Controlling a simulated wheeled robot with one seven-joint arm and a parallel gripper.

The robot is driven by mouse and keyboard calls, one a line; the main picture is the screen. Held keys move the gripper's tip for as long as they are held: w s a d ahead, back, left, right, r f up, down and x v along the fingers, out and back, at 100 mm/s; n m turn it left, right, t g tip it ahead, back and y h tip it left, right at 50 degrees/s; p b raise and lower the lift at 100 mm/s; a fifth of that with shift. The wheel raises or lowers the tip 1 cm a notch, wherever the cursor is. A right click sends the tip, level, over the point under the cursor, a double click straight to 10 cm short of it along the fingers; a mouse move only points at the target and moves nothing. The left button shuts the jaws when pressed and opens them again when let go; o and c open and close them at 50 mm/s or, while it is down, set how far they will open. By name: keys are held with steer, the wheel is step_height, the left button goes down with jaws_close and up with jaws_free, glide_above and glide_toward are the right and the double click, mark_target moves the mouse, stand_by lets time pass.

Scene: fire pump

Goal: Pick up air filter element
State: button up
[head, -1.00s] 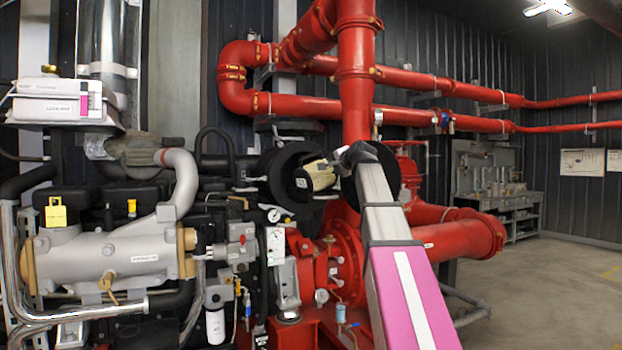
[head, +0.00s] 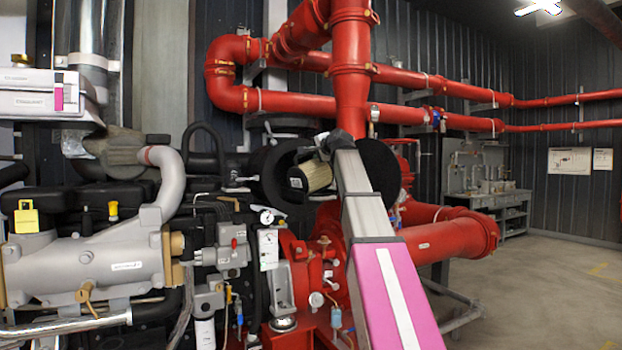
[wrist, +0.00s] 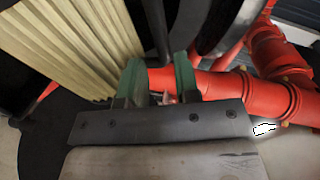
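The air filter element (head: 312,177) is a cream pleated cylinder with a dark end bearing a white label. In the head view it sits amid black round housings, left of my arm. In the wrist view the cream pleats of the air filter element (wrist: 75,45) fill the upper left. My gripper (wrist: 161,82) shows two green fingertips standing apart, with the red pipe visible between them. The pleats lie left of the left fingertip, not between the fingers; I cannot tell whether they touch. In the head view my gripper (head: 336,146) is at the filter's upper right, its fingers unclear.
A black round housing (head: 378,172) stands behind my arm. Thick red pipes (head: 352,75) rise behind the filter. The grey engine (head: 90,262) occupies the lower left. Open floor (head: 560,290) lies at the right, with a workbench (head: 505,200) at the back.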

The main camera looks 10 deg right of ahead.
mark_target(310, 152)
steer(key=x, duration=0.5)
steer(key=shift+s+a+r, duration=0.1)
steer(key=shift+a, duration=0.1)
jaws_close()
